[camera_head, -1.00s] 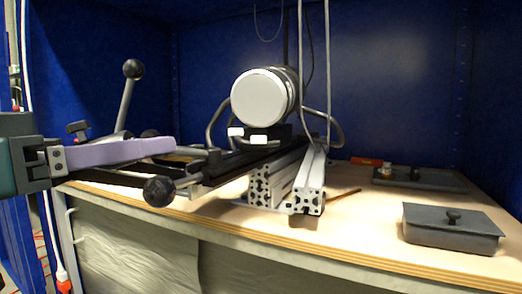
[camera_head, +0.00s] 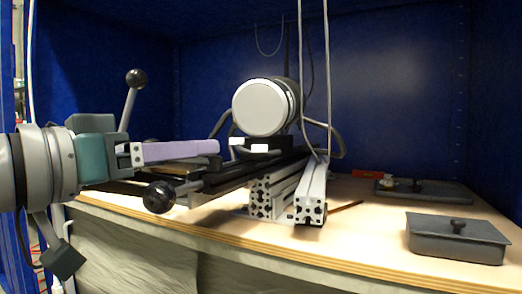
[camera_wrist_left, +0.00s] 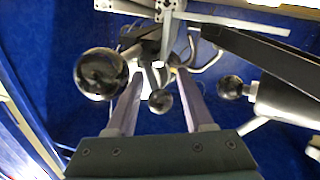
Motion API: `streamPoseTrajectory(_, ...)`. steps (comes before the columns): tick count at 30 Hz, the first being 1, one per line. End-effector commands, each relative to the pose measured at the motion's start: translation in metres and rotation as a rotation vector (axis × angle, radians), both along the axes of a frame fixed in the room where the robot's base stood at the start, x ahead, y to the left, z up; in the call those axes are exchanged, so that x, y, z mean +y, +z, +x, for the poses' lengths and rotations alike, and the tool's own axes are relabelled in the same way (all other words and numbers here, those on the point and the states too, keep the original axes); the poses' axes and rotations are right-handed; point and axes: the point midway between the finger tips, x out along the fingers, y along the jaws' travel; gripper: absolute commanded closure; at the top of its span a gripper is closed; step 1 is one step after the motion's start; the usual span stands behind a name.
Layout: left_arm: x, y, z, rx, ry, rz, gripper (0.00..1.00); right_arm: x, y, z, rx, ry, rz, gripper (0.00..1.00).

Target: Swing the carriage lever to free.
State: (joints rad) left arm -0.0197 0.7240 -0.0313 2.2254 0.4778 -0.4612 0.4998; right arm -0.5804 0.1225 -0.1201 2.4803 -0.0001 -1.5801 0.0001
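A grey lever (camera_head: 128,108) with a black ball knob stands upright, leaning slightly right, behind my left gripper in the head view. Another black ball knob (camera_head: 159,196) sits low at the near end of the dark rail carriage. I cannot tell for certain which is the carriage lever. My left gripper (camera_head: 216,147) reaches in over the rail with its lilac fingers pointing right. In the left wrist view the fingers (camera_wrist_left: 158,74) are apart and open. A small black knob (camera_wrist_left: 160,101) appears between them, with no clear contact. My right gripper is out of view.
A white-faced cylinder (camera_head: 260,107) sits on the carriage, with hoses and cables around it. Aluminium profiles (camera_head: 312,190) support the rail. A grey lidded box (camera_head: 457,238) and a dark tray (camera_head: 425,190) lie on the right. Blue walls enclose the bench.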

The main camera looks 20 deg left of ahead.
Motion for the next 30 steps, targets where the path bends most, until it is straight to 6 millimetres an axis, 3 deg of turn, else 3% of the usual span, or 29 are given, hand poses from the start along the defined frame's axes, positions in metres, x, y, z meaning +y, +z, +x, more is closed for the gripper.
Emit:
streamPoseTrajectory(2,0.0,0.0,-0.0001,0.0,0.0,0.0,0.58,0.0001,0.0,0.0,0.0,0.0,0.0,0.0)
streamPoseTrajectory(13,0.0003,-0.0004,-0.0001,0.001,0.001,0.0,0.99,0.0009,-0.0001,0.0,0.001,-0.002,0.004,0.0)
streamPoseTrajectory(30,0.0011,-0.0025,0.0003,0.006,0.004,0.003,1.0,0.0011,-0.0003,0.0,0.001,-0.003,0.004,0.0)
